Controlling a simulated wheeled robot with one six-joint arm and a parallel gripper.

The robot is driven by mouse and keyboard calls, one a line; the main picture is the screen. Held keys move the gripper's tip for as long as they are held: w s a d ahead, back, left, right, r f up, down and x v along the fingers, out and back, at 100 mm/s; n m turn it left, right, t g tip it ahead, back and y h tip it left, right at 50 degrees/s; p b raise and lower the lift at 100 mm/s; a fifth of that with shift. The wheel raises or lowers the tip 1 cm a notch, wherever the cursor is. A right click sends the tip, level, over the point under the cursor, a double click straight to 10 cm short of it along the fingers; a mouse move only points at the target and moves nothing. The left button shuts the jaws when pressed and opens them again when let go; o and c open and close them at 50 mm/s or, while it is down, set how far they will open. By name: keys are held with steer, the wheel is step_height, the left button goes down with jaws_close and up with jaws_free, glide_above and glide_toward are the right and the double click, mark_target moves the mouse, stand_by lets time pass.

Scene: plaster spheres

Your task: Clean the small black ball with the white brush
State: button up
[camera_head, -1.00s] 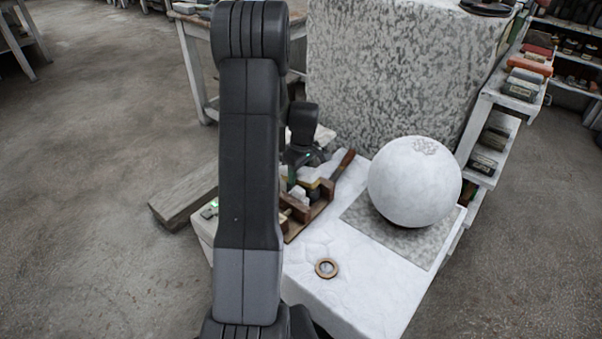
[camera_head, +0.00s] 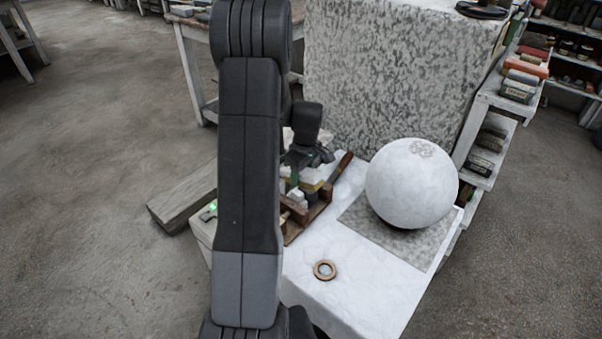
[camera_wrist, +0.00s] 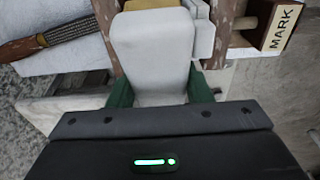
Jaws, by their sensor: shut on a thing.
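My gripper (camera_wrist: 160,92) has green fingers on both sides of a pale grey-white, rounded block (camera_wrist: 152,50), which looks like the body of the white brush; no bristles show. The gripper is shut on it. In the head view my gripper (camera_head: 304,172) is low at the wooden tool rack (camera_head: 291,236), partly hidden by my arm. The block still appears to be among the rack's parts; I cannot tell whether it is lifted. A large white plaster sphere (camera_head: 411,184) rests on a grey mat to the right. No small black ball is visible.
A wooden-handled rasp (camera_head: 341,169) lies beside the rack. A block lettered MARK (camera_wrist: 283,27) is at the wrist view's right. A brass-coloured ring (camera_head: 325,270) lies on the white tabletop (camera_head: 362,300). A large speckled block (camera_head: 390,75) stands behind. The front tabletop is mostly clear.

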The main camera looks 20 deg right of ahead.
steer(key=shift+s+d+f+b, duration=0.1)
steer(key=shift+s+f+b, duration=0.05)
steer(key=shift+f+b, duration=0.4)
stand_by(0.4)
steer(key=shift+s, duration=0.1)
steer(key=shift+s+d+r, duration=0.25)
steer(key=shift+s+d, duration=0.3)
steer(key=shift+s, duration=0.3)
steer(key=shift+w+a+f, duration=0.2)
steer(key=shift+w+a, duration=0.15)
steer(key=shift+w, duration=0.25)
steer(key=shift+w+a+f, duration=0.2)
steer(key=shift+w+a, duration=0.2)
steer(key=shift+w, duration=0.25)
steer(key=shift+w+a+f, duration=0.2)
steer(key=shift+w+a, duration=0.15)
steer(key=shift+w, duration=0.25)
